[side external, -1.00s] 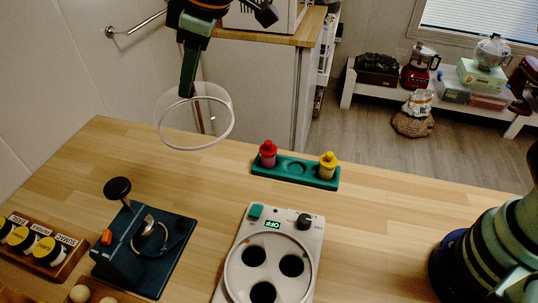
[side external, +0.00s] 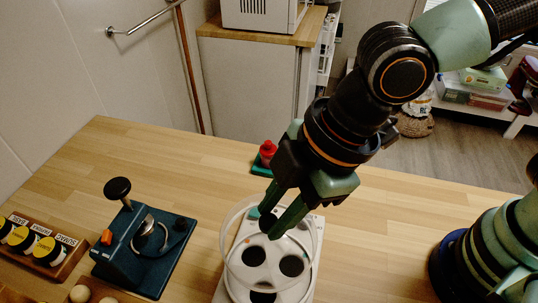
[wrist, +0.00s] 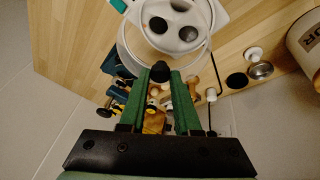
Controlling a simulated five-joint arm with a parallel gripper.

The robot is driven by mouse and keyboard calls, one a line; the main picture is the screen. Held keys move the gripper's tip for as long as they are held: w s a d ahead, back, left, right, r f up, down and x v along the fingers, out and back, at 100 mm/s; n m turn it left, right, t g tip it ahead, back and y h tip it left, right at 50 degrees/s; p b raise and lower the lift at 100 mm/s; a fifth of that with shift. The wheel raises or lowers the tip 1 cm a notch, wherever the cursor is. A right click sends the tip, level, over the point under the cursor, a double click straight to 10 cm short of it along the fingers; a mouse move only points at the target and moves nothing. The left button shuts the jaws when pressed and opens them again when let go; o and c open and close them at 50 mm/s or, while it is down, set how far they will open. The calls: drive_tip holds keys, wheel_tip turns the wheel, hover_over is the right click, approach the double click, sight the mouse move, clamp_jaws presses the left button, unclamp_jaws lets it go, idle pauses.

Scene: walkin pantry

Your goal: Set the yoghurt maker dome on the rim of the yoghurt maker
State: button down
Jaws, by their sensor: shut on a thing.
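The yoghurt maker (side external: 317,232) is a pale unit with a round top and several dark wells, at the bottom centre of the side view. It also shows at the top of the wrist view (wrist: 209,14). The clear dome (side external: 230,222) with a pale rim is over it, its near-left edge standing out past the maker's top-left. In the wrist view the dome (wrist: 123,48) overlaps the maker. My gripper (side external: 268,226) is shut on the dome's dark knob (wrist: 160,70). I cannot tell whether the dome touches the maker's rim.
A dark blue device (side external: 130,250) with a black knob stands left of the maker. A rack of yellow-lidded jars (side external: 40,245) is at far left. A red bottle (side external: 267,152) in a green holder stands behind my gripper. Bare wood lies to the right.

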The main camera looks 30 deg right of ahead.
sight(286, 238)
drive_tip(key=shift+f, duration=3.2)
drive_tip(key=shift+s+a, duration=0.25)
drive_tip(key=shift+s, duration=0.3)
drive_tip(key=shift+f, duration=0.3)
drive_tip(key=shift+c, duration=0.3)
unclamp_jaws()
drive_tip(key=shift+r, duration=3.5)
